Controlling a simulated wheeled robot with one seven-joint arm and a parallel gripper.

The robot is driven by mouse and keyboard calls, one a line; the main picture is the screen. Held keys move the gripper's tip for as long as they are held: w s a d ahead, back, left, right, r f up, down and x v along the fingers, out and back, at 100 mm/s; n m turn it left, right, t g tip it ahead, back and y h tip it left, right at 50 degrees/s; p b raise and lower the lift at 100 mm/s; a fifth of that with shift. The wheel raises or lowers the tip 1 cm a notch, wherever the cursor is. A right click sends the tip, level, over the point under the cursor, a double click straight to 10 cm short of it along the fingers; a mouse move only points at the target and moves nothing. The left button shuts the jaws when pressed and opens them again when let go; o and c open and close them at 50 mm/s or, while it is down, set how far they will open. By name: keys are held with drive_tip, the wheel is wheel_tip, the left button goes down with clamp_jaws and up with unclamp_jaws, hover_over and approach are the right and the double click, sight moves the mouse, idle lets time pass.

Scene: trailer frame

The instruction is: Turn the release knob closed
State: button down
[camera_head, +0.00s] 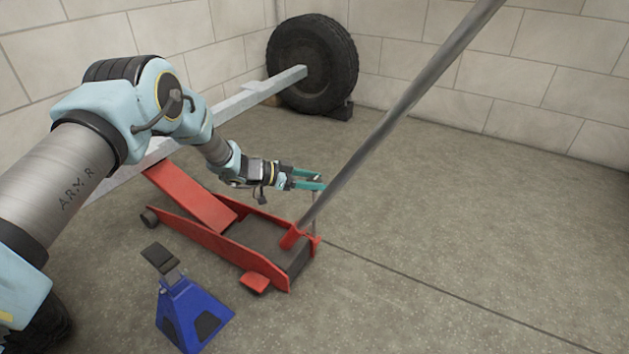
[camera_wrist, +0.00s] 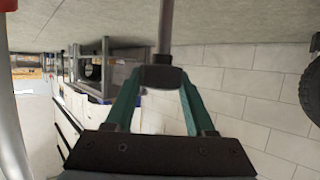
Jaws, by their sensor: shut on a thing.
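The red floor jack (camera_head: 200,235) stands on the concrete floor, with a long grey handle (camera_head: 400,105) rising from its right end to the upper right. A thin upright rod shows below the fingertips. In the wrist view the gripper's fingers (camera_wrist: 162,82) close on a dark block, which I take for the release knob (camera_wrist: 162,77). A grey shaft runs up from it in that view. The knob is hardly visible in the head view.
A blue jack stand (camera_head: 190,312) stands in front of the jack. A grey beam (camera_head: 245,98) runs behind it to a black wheel (camera_head: 313,62) by the block wall. The long handle slants close beside my gripper. The floor to the right is clear.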

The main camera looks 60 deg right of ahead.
drive_tip(key=shift+m, duration=0.4)
drive_tip(key=shift+c, duration=1.3)
unclamp_jaws()
drive_tip(key=p+v, duration=0.3)
drive_tip(key=v, duration=0.7)
drive_tip(key=shift+w+p, duration=0.35)
drive_tip(key=shift+w, duration=0.05)
drive_tip(key=shift+a+r, duration=0.1)
